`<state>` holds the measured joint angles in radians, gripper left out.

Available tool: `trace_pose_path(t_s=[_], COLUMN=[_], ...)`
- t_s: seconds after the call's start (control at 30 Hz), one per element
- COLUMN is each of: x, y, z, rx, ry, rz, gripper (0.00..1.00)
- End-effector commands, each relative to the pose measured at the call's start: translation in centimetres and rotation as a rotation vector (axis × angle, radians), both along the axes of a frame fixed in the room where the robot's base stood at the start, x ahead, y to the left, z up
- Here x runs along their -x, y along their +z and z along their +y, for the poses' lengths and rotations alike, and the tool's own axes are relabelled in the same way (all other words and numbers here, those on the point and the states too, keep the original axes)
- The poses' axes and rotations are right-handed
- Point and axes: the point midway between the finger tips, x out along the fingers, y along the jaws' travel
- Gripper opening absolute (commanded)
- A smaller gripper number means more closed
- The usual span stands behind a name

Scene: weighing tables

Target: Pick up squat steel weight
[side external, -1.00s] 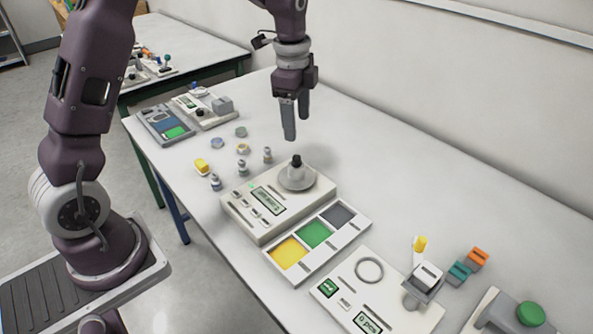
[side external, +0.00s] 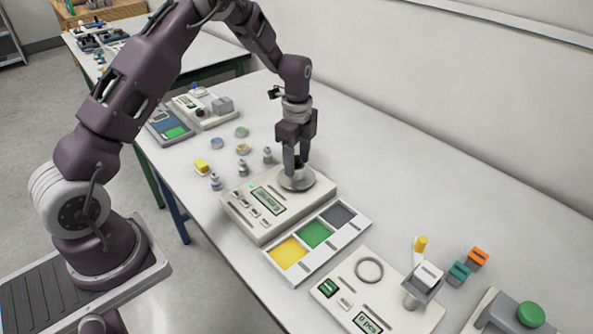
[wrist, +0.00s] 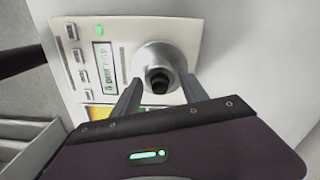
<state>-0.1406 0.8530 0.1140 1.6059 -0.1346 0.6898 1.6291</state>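A squat steel weight with a black knob (wrist: 159,82) sits on the round pan (side external: 297,185) of a cream scale (side external: 262,229). In the wrist view the knob is between my fingers, with a gap on each side. My gripper (side external: 296,172) points straight down over the pan, its fingers open and straddling the weight. It also shows in the wrist view (wrist: 163,82). In the side view my fingers hide most of the weight. I cannot tell whether the fingertips touch the pan.
A tray with yellow, green and grey sections (side external: 317,236) is in front. A counting scale (side external: 341,294) stands at right.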

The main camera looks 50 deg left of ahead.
Motion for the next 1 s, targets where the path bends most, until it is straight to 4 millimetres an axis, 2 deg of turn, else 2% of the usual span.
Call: trace_pose_path(t_s=[0.03, 0.23, 0.63, 0.73, 0.9, 1.0], x=[0.0, 0.0, -0.1, -0.1, -0.2, -0.1], y=[0.0, 0.0, 0.5, 2.3, 6.7, 8.6], z=[0.0, 0.0, 0.0, 0.0, 0.0, 0.0], rx=[0.000, 0.000, 0.000, 0.001, -0.001, 0.000], ry=[0.000, 0.000, 0.000, 0.000, 0.000, 0.000], rz=[0.000, 0.000, -0.002, -0.005, -0.007, -0.005], gripper=[0.39, 0.00, 0.00, 0.00, 0.00, 0.00])
